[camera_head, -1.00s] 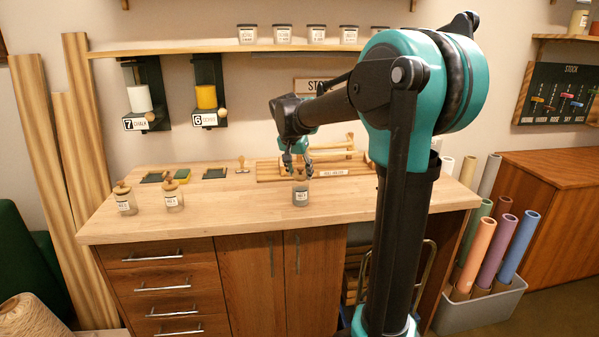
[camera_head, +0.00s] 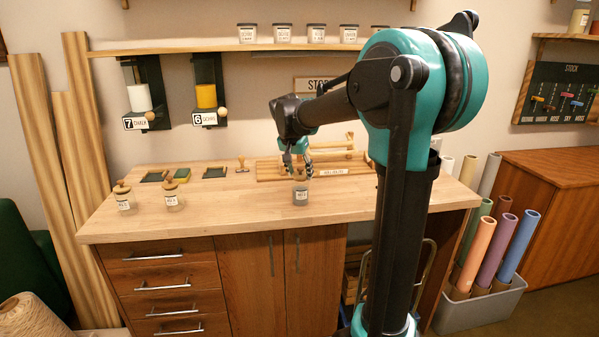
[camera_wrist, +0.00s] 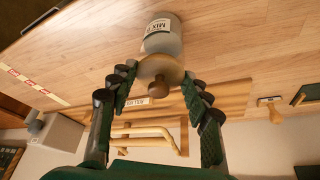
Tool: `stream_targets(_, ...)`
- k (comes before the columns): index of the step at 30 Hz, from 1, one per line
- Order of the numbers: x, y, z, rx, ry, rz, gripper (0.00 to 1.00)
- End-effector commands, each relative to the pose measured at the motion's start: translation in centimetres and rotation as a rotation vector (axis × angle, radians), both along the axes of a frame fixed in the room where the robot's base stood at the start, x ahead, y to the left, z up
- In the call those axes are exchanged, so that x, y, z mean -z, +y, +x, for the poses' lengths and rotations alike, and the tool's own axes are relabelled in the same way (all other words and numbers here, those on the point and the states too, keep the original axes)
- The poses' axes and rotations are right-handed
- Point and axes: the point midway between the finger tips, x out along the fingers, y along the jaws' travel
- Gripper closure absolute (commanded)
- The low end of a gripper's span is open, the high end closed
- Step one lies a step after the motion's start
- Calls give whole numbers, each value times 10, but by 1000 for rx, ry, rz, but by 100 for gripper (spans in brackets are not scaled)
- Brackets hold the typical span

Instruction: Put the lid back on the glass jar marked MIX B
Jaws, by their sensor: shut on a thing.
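A glass jar (camera_head: 300,196) with grey contents stands upright on the workbench, below my gripper (camera_head: 298,168). In the wrist view the jar (camera_wrist: 163,40) has a white label reading MIX; its last letter is hard to read.
Two lidded jars, one at the left edge (camera_head: 124,197) and one beside it (camera_head: 172,193), stand on the workbench (camera_head: 235,215). A wooden rack (camera_head: 270,170) lies behind the jar. Dark pads and a stamp (camera_head: 242,165) lie back left. Bench around the jar's front is clear.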

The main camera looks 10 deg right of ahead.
Motion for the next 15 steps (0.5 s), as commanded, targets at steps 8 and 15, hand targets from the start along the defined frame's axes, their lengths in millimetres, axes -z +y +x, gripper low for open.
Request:
stream_targets(8, 0, 0, 0, 0, 0, 0, 67)
stream_targets(15, 0, 0, 0, 0, 0, 0, 37)
